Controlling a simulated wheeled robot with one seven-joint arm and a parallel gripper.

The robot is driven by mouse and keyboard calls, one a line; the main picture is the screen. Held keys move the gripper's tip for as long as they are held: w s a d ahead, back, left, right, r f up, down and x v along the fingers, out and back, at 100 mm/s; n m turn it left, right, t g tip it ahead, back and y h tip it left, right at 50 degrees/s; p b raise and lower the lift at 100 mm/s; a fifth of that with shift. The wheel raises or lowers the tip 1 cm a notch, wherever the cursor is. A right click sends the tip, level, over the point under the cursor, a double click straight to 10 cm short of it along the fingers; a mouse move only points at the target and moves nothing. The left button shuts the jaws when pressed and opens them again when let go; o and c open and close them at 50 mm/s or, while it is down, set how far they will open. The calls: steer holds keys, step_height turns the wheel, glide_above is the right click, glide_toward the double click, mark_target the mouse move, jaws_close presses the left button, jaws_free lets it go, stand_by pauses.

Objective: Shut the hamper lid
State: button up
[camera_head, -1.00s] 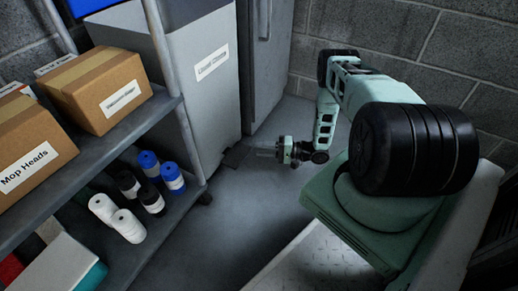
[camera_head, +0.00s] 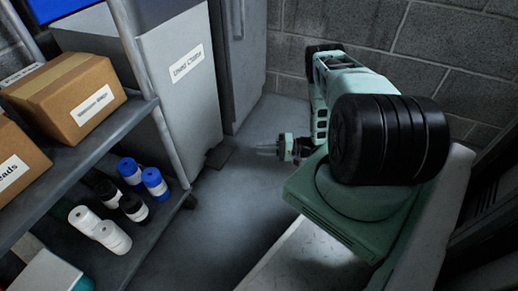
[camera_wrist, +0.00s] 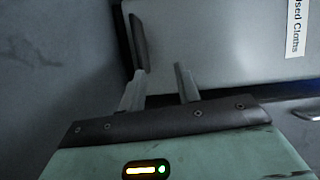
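The hamper is the tall grey bin (camera_head: 180,105) with a "Used Cloths" label, left of centre in the head view. Its top is partly cut off by the frame, and I cannot make out the lid's position. A dark flat pedal-like piece (camera_head: 218,157) sits at its foot. My gripper (camera_head: 266,151) is low, to the right of that piece and apart from the hamper. In the wrist view the two fingers (camera_wrist: 160,85) are apart with nothing between them. The hamper's labelled side (camera_wrist: 230,50) fills the upper right there.
A shelf rack (camera_head: 110,140) stands at the left, with boxes (camera_head: 75,95) above and white, black and blue rolls (camera_head: 130,200) below. A grey cabinet (camera_head: 240,60) stands behind the hamper. Block walls (camera_head: 440,50) close the back and right. Floor (camera_head: 220,220) is clear between rack and arm.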

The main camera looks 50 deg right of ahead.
mark_target(212, 154)
steer(key=shift+v, duration=1.85)
steer(key=shift+f, duration=0.15)
steer(key=a+f+m+t+h, duration=0.1)
steer(key=a, duration=0.1)
steer(key=a+f+m+t+h, duration=0.1)
steer(key=a+f+m+h, duration=0.1)
steer(key=a, duration=0.1)
steer(key=a+f+m+t+h, duration=0.1)
steer(key=a+f+t+h, duration=0.1)
steer(key=shift+w+a+f+m+p, duration=0.15)
steer(key=shift+a+m+p, duration=0.15)
steer(key=shift+m+p, duration=0.1)
steer(key=shift+w+a+f+h+b, duration=0.15)
steer(key=shift+w+a+h+b, duration=0.15)
steer(key=shift+w, duration=0.35)
steer(key=b+x, duration=0.6)
steer(key=x, duration=0.9)
steer(key=shift+w, duration=0.1)
steer(key=shift+w+a, duration=0.15)
steer(key=shift+w, duration=0.35)
jaws_close()
